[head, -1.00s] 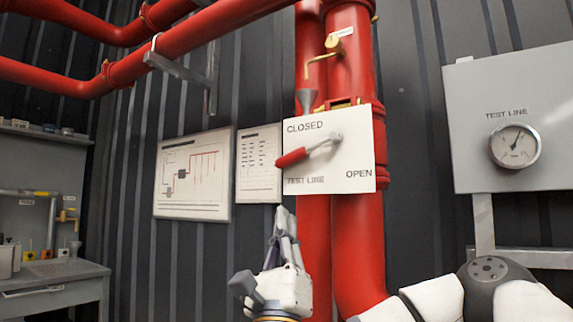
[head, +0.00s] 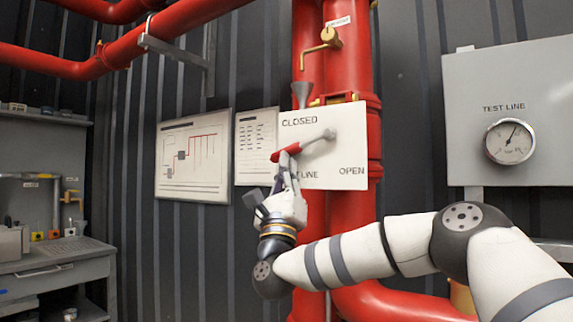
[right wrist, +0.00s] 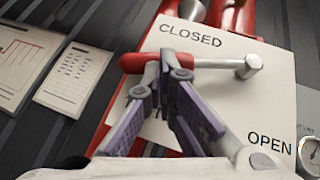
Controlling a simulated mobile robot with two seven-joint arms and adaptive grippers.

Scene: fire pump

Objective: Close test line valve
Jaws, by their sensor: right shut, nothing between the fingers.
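The test line valve lever has a red grip (head: 285,152) and a metal shank (head: 316,139) in front of a white plate (head: 340,112) marked CLOSED at upper left and OPEN at lower right. The lever points left and slightly down from its pivot. My right gripper (head: 289,173) is shut and empty, its fingertips just under the red grip. In the right wrist view the fingertips (right wrist: 172,68) overlap the right end of the red grip (right wrist: 140,62); whether they touch it I cannot tell. They hide part of the TEST LINE label. My left gripper is out of view.
Red pipes (head: 355,235) run behind the plate. A brass valve (head: 328,38) sits above it. A TEST LINE gauge (head: 509,141) on a grey panel is at right. Wall charts (head: 195,160) hang left, and a workbench (head: 60,262) stands far left.

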